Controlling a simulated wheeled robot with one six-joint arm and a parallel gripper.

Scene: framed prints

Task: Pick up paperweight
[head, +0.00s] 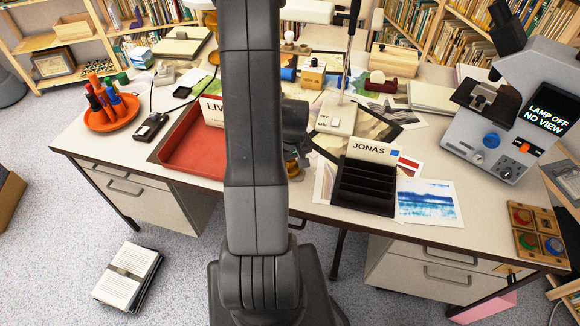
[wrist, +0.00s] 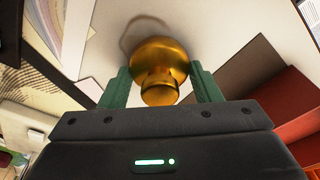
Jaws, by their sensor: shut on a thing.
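The paperweight is a shiny brass piece with a rounded, knob-like shape (wrist: 160,62). In the wrist view it sits between the two green fingers of my gripper (wrist: 160,75), which is shut on it. In the head view a small part of the brass (head: 292,169) shows at the desk's front edge, just right of my arm. My arm hides most of the gripper there. A pale surface with a curved dark mark lies behind the brass in the wrist view. I cannot tell whether the paperweight touches the desk.
A red tray (head: 190,152) lies left of my arm. A black card holder marked JONAS (head: 365,188) and a blue print (head: 428,203) lie to the right. A microscope (head: 490,135) stands at the right. An orange dish of markers (head: 112,120) is at the left.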

